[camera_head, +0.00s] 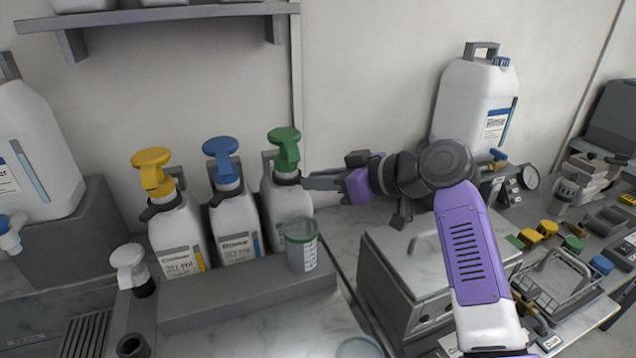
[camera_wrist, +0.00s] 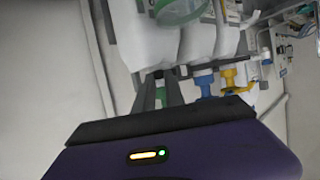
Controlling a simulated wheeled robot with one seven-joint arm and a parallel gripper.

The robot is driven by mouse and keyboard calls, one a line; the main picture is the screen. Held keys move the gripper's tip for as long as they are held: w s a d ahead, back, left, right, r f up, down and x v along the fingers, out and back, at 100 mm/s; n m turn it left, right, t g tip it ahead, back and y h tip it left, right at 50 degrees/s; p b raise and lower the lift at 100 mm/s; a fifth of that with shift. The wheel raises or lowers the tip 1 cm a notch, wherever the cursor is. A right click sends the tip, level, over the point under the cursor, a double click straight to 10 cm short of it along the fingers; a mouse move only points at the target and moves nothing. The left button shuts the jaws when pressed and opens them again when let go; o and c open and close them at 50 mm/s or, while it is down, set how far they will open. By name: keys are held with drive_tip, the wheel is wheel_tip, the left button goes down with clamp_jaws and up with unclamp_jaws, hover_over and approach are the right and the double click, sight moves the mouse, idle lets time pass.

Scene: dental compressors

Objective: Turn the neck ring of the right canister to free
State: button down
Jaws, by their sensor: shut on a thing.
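The right canister (camera_head: 287,205) is white with a green pump head (camera_head: 284,145) and a dark neck ring (camera_head: 287,179). It stands at the right end of a row with a blue-topped canister (camera_head: 233,220) and a yellow-topped canister (camera_head: 175,235). My gripper (camera_head: 307,182) reaches in from the right at neck height and is shut on the neck ring. In the wrist view, my gripper's two fingers (camera_wrist: 159,80) straddle the neck, with green pump (camera_wrist: 160,96) showing between them. The fingers hide most of the ring, so its angle cannot be told.
A clear cup with a green rim (camera_head: 301,245) stands in front of the right canister. A metal box (camera_head: 400,290) lies below my arm. A large white jug (camera_head: 470,100) stands behind at right. A shelf (camera_head: 160,15) hangs above.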

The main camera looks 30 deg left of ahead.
drive_tip(key=c, duration=1.4)
unclamp_jaws()
drive_tip(key=shift+f, duration=0.1)
drive_tip(key=b+v, duration=0.1)
drive_tip(key=v, duration=0.6)
drive_tip(key=shift+d+r, duration=0.25)
drive_tip(key=shift+d, duration=0.05)
drive_tip(key=shift+d, duration=0.1)
